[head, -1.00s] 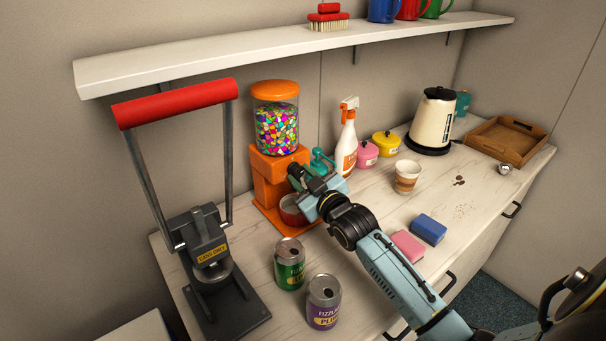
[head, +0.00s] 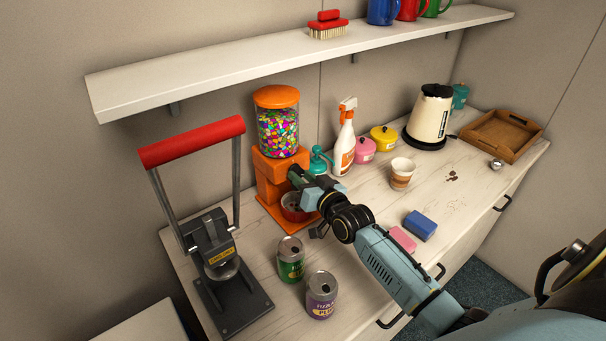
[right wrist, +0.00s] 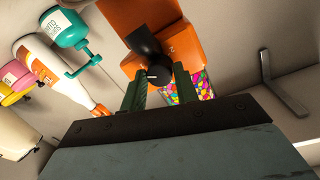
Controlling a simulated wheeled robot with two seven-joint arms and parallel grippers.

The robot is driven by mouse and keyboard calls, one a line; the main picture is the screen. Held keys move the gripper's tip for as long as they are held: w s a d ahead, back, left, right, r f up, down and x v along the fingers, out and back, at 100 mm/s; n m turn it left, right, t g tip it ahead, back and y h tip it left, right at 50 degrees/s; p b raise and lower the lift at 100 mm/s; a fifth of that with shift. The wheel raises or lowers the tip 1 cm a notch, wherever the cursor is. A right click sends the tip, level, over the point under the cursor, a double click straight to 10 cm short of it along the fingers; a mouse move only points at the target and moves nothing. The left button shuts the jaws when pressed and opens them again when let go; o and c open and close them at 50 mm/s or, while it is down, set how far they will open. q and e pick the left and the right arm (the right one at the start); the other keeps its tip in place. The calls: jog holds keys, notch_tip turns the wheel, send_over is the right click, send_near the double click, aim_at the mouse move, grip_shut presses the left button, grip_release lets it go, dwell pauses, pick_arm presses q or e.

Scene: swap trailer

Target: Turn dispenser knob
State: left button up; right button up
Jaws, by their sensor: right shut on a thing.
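The orange candy dispenser (head: 272,180) stands upright against the wall, with a clear jar of colourful candies (head: 278,132) on top. My right gripper (head: 297,177) reaches its front from the right. In the right wrist view the dispenser's round black knob (right wrist: 156,74), with a small white mark, sits between the green fingers of this gripper (right wrist: 159,84), which is shut on it. A black spout (right wrist: 142,42) shows beside the knob. In the head view the gripper hides the knob. A red bowl (head: 293,208) stands below, partly covered by the gripper. My left gripper is out of view.
A lever press (head: 217,250) with a red handle stands left. A green can (head: 290,262) and a purple can (head: 321,296) stand in front. A teal bottle (head: 319,161) and a spray bottle (head: 345,145) are close behind the gripper. A shelf (head: 250,67) runs above.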

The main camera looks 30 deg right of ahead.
dwell(0.4)
jog(key=o, duration=1)
jog(key=s, duration=0.9)
jog(key=s+r, duration=0.1)
jog(key=s, duration=0.3)
jog(key=shift+s+d, duration=0.1)
jog(key=shift+s, duration=0.05)
